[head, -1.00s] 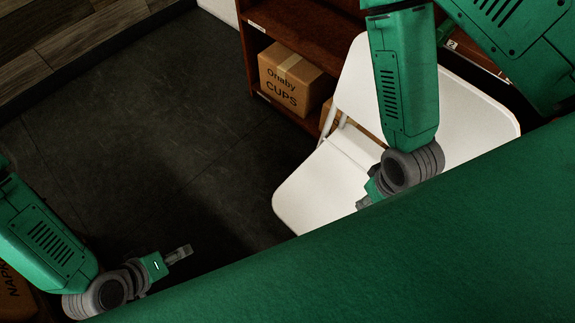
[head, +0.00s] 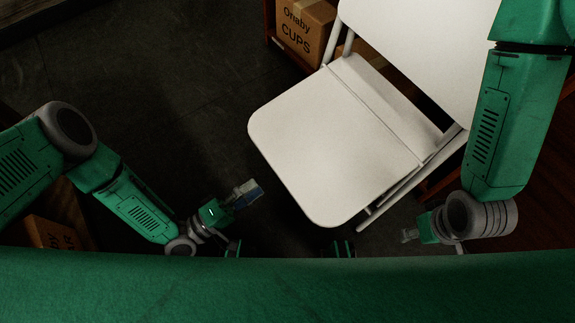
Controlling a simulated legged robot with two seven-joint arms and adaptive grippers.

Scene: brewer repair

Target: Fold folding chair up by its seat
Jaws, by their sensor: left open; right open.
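The white folding chair (head: 330,140) stands unfolded in the middle of the head view, its seat flat toward me and its backrest (head: 420,40) behind, up to the top edge. Its tubular legs show at the seat's right side. My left gripper (head: 248,191) is open and empty, to the left of the seat's front edge and apart from it. My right gripper (head: 408,235) is open and empty, low at the right of the seat near the chair's leg ends. I cannot tell whether it touches a leg.
A cardboard box marked Onaby CUPS (head: 304,30) sits on a brown shelf behind the chair. Another cardboard box (head: 52,233) is at the lower left. Dark floor (head: 180,90) left of the chair is clear. My green body covers the bottom.

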